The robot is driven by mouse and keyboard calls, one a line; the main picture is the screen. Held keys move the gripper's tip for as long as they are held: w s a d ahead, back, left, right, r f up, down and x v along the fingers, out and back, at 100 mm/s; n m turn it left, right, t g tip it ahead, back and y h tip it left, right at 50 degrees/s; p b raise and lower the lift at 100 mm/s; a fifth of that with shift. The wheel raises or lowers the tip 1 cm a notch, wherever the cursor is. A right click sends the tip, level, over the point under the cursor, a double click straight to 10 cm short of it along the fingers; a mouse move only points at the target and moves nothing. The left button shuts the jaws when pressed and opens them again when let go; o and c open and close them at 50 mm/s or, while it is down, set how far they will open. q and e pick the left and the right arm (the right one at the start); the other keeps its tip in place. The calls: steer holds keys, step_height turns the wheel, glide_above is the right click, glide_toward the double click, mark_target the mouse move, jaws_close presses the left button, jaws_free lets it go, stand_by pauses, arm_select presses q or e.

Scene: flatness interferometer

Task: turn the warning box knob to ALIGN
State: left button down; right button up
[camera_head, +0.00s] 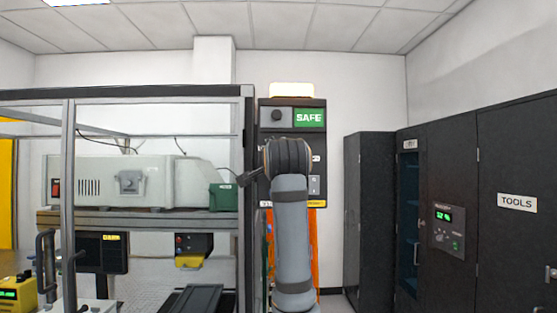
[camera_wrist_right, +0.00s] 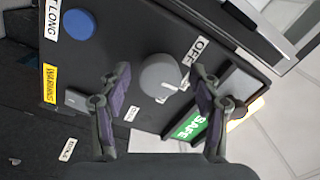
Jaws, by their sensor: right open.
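The warning box (camera_head: 264,135) hangs on the wall behind my right arm, with a green SAFE sign (camera_head: 310,117) at its top. The arm hides the middle of the box in the head view. In the right wrist view, the round grey knob (camera_wrist_right: 160,75) stands on the box's dark face with a pale mark on its right side. An OFF label (camera_wrist_right: 195,50) is beside it, and another label by the knob is partly hidden. My right gripper (camera_wrist_right: 163,82) is open, its fingers on either side of the knob, with no clear contact visible. My left gripper is not in view.
In the right wrist view, a blue button (camera_wrist_right: 78,23) and a yellow label (camera_wrist_right: 49,83) are on the same box. A metal frame (camera_head: 247,150) with a bench instrument (camera_head: 100,180) stands left of the box. Dark cabinets (camera_head: 370,200) stand at the right.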

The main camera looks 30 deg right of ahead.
steer(key=v, duration=1.2)
